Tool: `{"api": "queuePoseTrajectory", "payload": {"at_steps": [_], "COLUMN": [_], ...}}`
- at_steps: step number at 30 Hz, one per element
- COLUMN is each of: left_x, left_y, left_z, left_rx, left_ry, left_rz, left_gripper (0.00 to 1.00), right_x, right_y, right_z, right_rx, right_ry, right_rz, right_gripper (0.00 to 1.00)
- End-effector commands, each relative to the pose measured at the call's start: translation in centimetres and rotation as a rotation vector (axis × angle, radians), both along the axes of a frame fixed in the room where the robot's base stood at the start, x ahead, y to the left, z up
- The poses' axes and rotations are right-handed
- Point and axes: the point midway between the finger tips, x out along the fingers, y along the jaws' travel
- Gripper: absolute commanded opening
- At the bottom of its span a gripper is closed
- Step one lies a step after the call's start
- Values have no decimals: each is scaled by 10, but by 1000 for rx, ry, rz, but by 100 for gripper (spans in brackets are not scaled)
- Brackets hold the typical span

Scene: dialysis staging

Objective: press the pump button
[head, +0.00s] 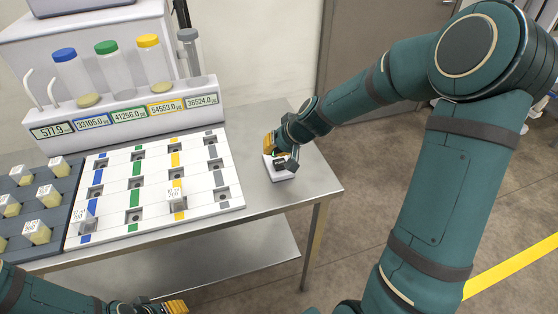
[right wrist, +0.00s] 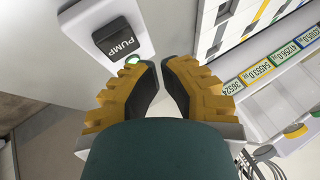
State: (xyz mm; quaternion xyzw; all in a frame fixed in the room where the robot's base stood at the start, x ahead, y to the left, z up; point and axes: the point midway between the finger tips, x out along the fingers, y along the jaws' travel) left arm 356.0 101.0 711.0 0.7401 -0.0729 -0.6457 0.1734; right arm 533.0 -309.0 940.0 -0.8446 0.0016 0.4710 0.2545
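The pump box is a small white box (head: 284,175) at the right end of the steel table in the head view, partly hidden by my right gripper. My right gripper (head: 279,156) is over the box. In the right wrist view its yellow fingers (right wrist: 160,66) have a narrow gap between them and hold nothing. Their tips are to the right of and below the button; contact cannot be told. My left gripper (head: 165,307) is at the bottom edge, partly cut off.
A white board with coloured stripes (head: 205,197) lies left of the box. Behind it stands a display rack (head: 130,122) with capped tubes. A dark tray (head: 70,185) with several small vials is at the far left.

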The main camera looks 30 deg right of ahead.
Motion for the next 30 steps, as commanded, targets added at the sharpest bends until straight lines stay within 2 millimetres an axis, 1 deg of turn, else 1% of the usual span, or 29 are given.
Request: {"api": "queuePoseTrajectory", "payload": {"at_steps": [1, 3, 15, 18, 30], "left_x": [0, 0, 0, 0, 0], "left_y": [0, 0, 0, 0, 0], "left_z": [6, 11, 36, 38, 37], "left_rx": [0, 0, 0, 0, 0], "left_ry": [0, 0, 0, 0, 0], "left_rz": [0, 0, 0, 0, 0], "left_gripper": [47, 47, 47, 47, 47], "right_x": [0, 0, 0, 0, 0], "right_y": [0, 0, 0, 0, 0], "right_z": [8, 14, 50, 54, 52], "right_rx": [-1, 0, -1, -1, 0], "right_ry": [-1, -1, -1, -1, -1], "right_rz": [0, 0, 0, 0, 0], "right_gripper": [0, 0, 0, 0, 0]}}
